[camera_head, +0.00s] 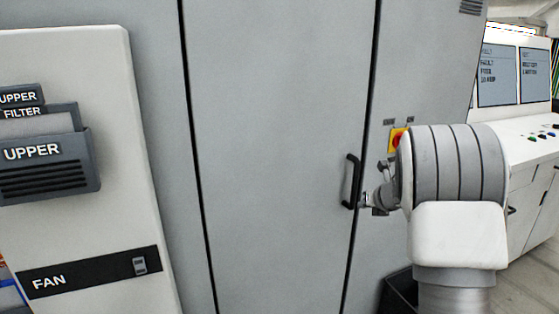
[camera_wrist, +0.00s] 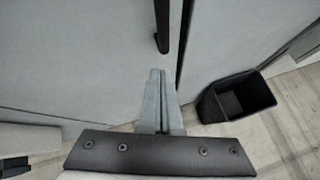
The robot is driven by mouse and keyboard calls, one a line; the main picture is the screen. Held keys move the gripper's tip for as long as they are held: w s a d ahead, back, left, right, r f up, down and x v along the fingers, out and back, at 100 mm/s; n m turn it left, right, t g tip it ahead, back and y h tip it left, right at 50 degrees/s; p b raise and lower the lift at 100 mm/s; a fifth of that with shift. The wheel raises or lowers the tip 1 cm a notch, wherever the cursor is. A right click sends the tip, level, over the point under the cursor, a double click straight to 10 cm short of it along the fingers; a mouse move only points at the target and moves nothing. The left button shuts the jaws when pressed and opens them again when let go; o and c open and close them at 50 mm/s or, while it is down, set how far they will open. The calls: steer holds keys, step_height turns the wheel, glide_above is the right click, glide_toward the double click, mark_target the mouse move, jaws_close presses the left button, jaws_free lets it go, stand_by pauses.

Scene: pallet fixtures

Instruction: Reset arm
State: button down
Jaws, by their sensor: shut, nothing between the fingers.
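My gripper (camera_wrist: 158,73) is shut and empty, its two grey fingers pressed together in the wrist view. In the head view my gripper (camera_head: 366,200) shows small beside the lower end of a black door handle (camera_head: 352,182), partly hidden by my white and grey arm. The handle is on a tall grey cabinet door (camera_head: 275,150), which looks closed. In the wrist view the handle (camera_wrist: 162,28) ends just beyond the fingertips. I cannot tell whether they touch.
A black open bin (camera_wrist: 238,97) stands on the floor right of my gripper. A red and yellow switch (camera_head: 397,139) is on the cabinet beside my arm. A white panel with a FAN label (camera_head: 90,272) is at left. A console with screens (camera_head: 512,75) is at right.

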steer(key=s+r+m+h, duration=0.5)
steer(key=s+r+m, duration=0.95)
steer(key=m, duration=0.35)
steer(key=s+a+f+m+g+y, duration=0.1)
steer(key=s+a+m, duration=0.3)
steer(key=s, duration=0.5)
steer(key=s+a+f+m+g+y, duration=0.1)
steer(key=s+a+f+m+g, duration=0.1)
steer(key=s+a+m, duration=0.3)
steer(key=s+a+f+m+g+y, duration=0.1)
steer(key=s+a+m, duration=0.4)
steer(key=s, duration=0.9)
step_height(320, 180, down, 3)
steer(key=m+y, duration=0.1)
steer(key=m, duration=0.2)
steer(key=shift+r+g, duration=0.2)
steer(key=shift+g, duration=0.2)
steer(key=shift+a, duration=0.1)
